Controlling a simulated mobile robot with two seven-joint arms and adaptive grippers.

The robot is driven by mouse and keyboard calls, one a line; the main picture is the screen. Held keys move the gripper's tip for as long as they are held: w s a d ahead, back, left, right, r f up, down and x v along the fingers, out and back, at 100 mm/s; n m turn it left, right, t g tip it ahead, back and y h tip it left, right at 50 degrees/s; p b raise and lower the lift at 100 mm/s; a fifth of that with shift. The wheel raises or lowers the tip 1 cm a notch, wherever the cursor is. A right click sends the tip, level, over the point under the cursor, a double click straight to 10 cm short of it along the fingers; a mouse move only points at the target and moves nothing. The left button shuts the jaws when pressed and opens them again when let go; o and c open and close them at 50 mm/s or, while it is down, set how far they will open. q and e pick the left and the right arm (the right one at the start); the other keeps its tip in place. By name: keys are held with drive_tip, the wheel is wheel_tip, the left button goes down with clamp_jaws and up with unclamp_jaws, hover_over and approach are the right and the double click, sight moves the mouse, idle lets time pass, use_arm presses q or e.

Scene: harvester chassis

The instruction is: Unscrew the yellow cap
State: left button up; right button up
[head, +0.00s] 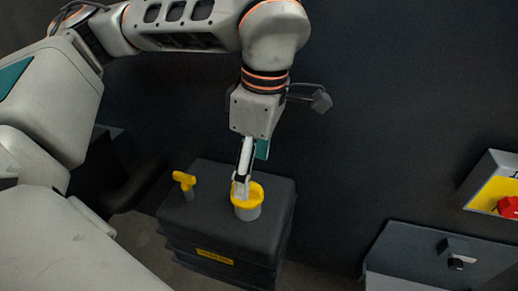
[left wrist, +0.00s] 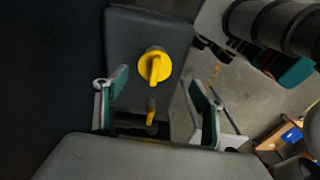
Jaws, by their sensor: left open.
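The yellow cap (head: 252,200) sits on a short grey neck on top of a dark ribbed tank (head: 215,222). In the left wrist view the cap (left wrist: 155,66) is round with a raised grip bar across it. My left gripper (head: 241,182) points down over the cap, its fingers overlapping the cap's left side in the head view. In the left wrist view my left gripper (left wrist: 158,92) is open, with a finger on each side and nothing held. The cap lies ahead between the finger lines; contact cannot be told. My right gripper is not in view.
A yellow T-shaped handle (head: 185,180) stands on the tank left of the cap. A dark wall (head: 400,110) rises behind. At the right are a grey box (head: 440,262) with a black knob and a yellow panel (head: 493,192) with a red knob.

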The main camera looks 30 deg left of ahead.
sight(256, 193)
use_arm(q)
drive_tip(key=shift+w+a+r, duration=0.2)
drive_tip(key=shift+w+a, duration=0.05)
drive_tip(key=shift+a, duration=0.2)
drive_tip(key=shift+a+f, duration=0.1)
drive_tip(key=shift+f, duration=0.15)
drive_tip(key=shift+s+a+f, duration=0.1)
drive_tip(key=shift+a+f, duration=0.1)
drive_tip(key=shift+f, duration=1.55)
drive_tip(key=shift+a+f, duration=0.15)
drive_tip(key=shift+f, duration=1.6)
drive_tip(key=shift+c, duration=0.4)
